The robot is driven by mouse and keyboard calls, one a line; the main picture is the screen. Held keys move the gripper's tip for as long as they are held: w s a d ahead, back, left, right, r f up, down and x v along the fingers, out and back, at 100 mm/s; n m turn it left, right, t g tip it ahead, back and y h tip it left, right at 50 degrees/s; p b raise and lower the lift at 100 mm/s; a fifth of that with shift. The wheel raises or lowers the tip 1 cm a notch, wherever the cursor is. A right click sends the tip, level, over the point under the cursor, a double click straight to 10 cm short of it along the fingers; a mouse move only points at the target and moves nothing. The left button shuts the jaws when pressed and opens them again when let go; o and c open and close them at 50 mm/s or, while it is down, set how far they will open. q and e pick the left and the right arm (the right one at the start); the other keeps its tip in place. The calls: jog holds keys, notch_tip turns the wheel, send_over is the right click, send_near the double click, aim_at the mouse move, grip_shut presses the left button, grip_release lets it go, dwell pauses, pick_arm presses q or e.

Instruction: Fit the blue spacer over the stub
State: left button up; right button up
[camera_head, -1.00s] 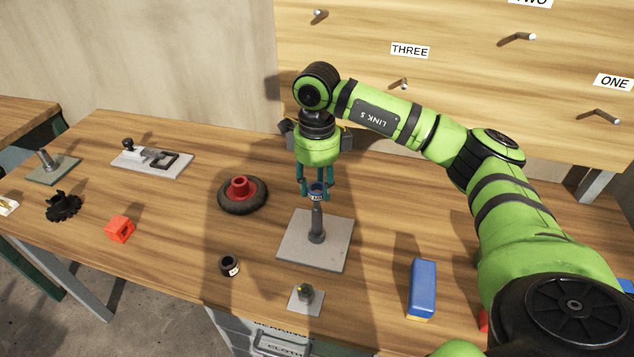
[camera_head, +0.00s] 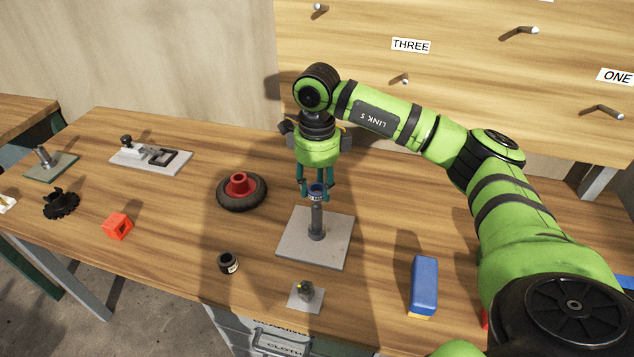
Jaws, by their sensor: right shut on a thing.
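The stub (camera_head: 317,221) is a grey upright post on a square grey plate (camera_head: 292,238) in the middle of the bench. The spacer shows right at the top of the stub in this view. I cannot tell whether it is touching the stub or just above it. My left gripper is not in view.
A black wheel with a red hub (camera_head: 241,190) lies left of the plate. In front are a small black cup (camera_head: 228,263) and a nut on a small plate (camera_head: 304,298). A blue block (camera_head: 423,285) stands at right. A pegboard (camera_head: 450,90) rises behind.

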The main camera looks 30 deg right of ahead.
aim_at(317, 217)
jog(key=shift+f+b, duration=4.1)
jog(key=shift+f, duration=1.25)
jog(key=shift+r, duration=0.1)
jog(key=shift+r+p, duration=4)
jog(key=shift+r, duration=1.75)
